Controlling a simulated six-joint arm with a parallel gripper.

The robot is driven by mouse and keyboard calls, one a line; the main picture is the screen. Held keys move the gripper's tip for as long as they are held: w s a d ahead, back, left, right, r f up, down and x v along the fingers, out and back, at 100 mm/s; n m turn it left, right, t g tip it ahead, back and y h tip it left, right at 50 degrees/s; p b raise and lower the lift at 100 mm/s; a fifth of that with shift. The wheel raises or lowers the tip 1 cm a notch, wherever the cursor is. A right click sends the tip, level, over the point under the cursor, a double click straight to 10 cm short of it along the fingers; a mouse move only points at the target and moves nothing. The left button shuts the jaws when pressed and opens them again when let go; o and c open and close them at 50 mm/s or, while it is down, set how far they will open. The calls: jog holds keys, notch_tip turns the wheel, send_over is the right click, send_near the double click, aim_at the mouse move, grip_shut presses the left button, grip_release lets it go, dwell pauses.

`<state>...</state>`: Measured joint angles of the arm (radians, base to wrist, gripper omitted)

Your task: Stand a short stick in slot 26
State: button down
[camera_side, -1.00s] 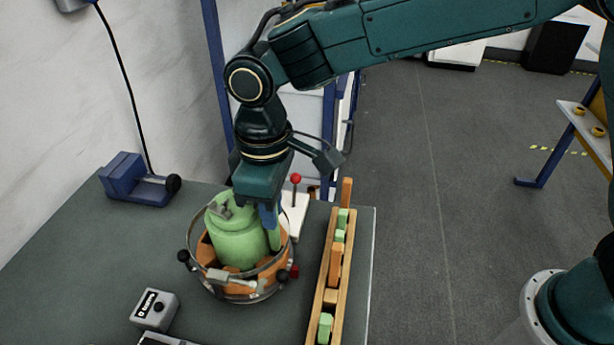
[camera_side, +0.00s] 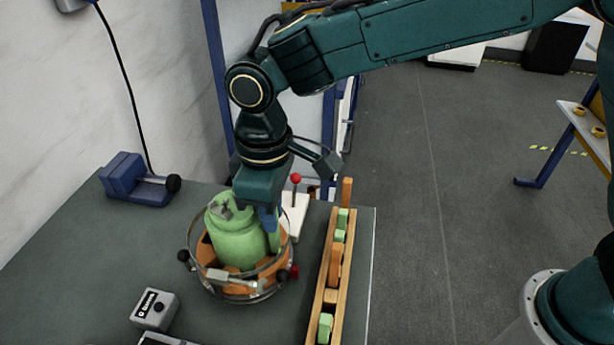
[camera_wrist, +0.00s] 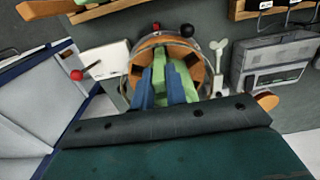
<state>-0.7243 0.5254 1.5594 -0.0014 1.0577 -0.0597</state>
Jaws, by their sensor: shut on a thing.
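My gripper (camera_side: 269,217) points down over the right side of the round fixture and is shut on a light green stick (camera_side: 275,238). In the wrist view the blue fingers of my gripper (camera_wrist: 163,88) reach into the ring, with green between and beside them. The fixture is an orange ring (camera_side: 208,252) inside a metal band, around a green cylinder (camera_side: 236,240). The stick stands about upright between the cylinder and the band. Its lower end is hidden behind the rim. I cannot read any slot number.
A wooden rack (camera_side: 317,305) with several green and orange sticks stands to the right of the fixture. A red-knobbed lever (camera_side: 295,180) rises from a white base behind it. A blue device (camera_side: 135,180) is at the far left. A grey box (camera_side: 154,309) sits in front.

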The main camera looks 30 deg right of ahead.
jog(key=shift+f, duration=0.9)
dwell(0.5)
jog(key=c, duration=1.3)
grip_release()
jog(key=shift+c, duration=0.2)
jog(key=shift+r, duration=1.1)
jog(key=shift+r, duration=3.4)
